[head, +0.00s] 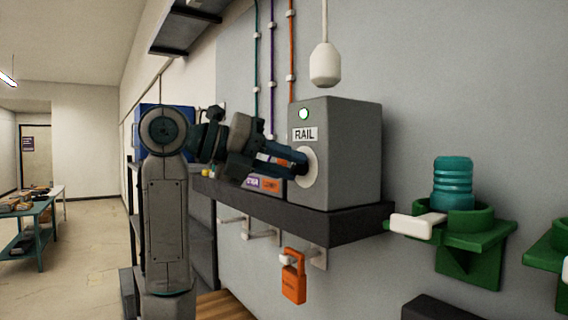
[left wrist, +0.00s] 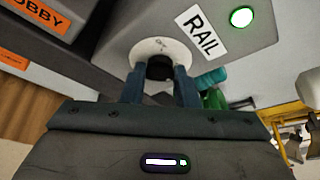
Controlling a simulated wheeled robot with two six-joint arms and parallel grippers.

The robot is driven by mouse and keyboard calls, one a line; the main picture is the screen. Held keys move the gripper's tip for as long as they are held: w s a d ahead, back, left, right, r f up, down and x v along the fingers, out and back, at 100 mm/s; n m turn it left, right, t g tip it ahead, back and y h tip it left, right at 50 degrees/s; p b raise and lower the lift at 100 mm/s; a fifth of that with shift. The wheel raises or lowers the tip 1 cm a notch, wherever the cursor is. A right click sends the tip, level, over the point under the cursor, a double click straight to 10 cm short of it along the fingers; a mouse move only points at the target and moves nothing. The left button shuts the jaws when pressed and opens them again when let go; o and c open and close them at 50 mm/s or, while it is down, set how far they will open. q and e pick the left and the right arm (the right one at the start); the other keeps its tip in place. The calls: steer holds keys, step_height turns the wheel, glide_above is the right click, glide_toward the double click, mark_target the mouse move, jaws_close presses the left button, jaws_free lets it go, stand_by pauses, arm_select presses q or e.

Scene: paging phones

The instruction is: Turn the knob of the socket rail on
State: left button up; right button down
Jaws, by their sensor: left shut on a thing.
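The grey box marked RAIL (head: 345,150) stands on a dark wall shelf, with a lit green lamp (head: 303,114) on its front above the label. The lamp also glows green in the left wrist view (left wrist: 241,17). A round white plate (head: 309,167) sits on the box's front. In the left wrist view the dark knob (left wrist: 159,70) shows in front of this plate, between the fingers. My left gripper (head: 298,162) is shut on the knob, its fingers reaching to the plate. In the head view the fingers hide the knob. My right gripper is in neither view.
The dark shelf (head: 325,223) runs under the box. An orange padlock-shaped tag (head: 293,280) hangs below it. A white pendant (head: 325,66) hangs above. To the right, a green bracket (head: 470,240) holds a teal ribbed cylinder (head: 453,185). A table (head: 38,211) stands far left.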

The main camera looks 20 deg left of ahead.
arm_select(q)
steer(key=shift+f, duration=0.15)
steer(key=shift+c, duration=0.2)
steer(key=o, duration=1)
steer(key=b+v, duration=0.4)
steer(key=v, duration=0.6)
steer(key=shift+s+a, duration=0.25)
